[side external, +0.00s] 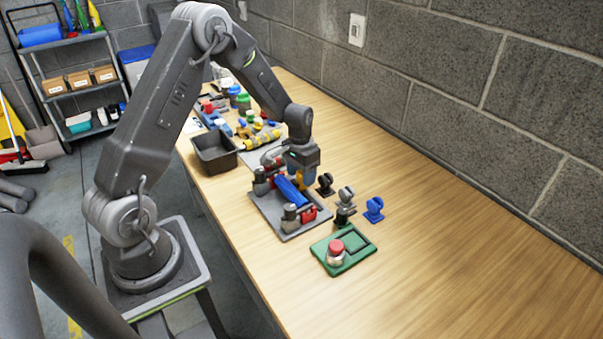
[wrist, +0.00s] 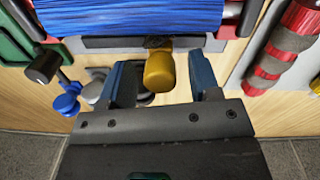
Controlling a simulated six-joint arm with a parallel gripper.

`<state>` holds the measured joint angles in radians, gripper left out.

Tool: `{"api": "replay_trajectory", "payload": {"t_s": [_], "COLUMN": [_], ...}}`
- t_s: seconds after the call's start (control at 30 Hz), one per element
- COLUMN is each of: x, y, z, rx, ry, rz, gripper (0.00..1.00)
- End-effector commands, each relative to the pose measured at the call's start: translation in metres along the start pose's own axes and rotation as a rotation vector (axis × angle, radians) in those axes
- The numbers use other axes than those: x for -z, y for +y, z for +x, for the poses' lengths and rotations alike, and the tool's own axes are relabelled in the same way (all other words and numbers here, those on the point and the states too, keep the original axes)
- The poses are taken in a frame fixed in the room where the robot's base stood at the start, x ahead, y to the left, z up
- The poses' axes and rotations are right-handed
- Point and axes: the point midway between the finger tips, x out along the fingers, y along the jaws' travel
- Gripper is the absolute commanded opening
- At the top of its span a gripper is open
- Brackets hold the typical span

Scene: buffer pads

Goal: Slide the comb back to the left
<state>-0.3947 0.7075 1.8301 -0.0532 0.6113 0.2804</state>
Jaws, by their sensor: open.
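A blue ribbed roll (wrist: 130,18) lies across the top of the wrist view. It also shows in the side view as a blue piece (side external: 288,191) on a grey base plate (side external: 297,228). A yellow knob (wrist: 159,72) stands out from a dark grey bar (wrist: 105,43) along the roll's near edge. I cannot make out comb teeth; the knob and bar may be part of the comb. My gripper (wrist: 161,78) is open, its two blue fingers on either side of the knob with gaps visible. In the side view my gripper (side external: 303,176) is low over the plate's back edge.
Small black, grey and blue stands (side external: 374,209) line the plate's right side. A dark bin (side external: 215,152) and a red-grey roller (wrist: 285,45) are nearby. The right tabletop is clear.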

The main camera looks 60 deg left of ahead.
Motion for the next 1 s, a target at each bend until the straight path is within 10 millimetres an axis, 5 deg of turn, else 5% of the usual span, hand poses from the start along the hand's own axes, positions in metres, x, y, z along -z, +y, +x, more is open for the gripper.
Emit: {"api": "replay_trajectory", "payload": {"t_s": [0.27, 0.7, 1.0], "x": [0.001, 0.001, 0.0], "y": [0.0, 0.0, 0.0], "z": [-0.009, -0.1, -0.135], "rx": [0.001, 0.001, 0.0], "ry": [0.002, 0.005, 0.001], "rz": [0.0, 0.0, 0.0], "gripper": [0.57, 0.57, 0.57]}}
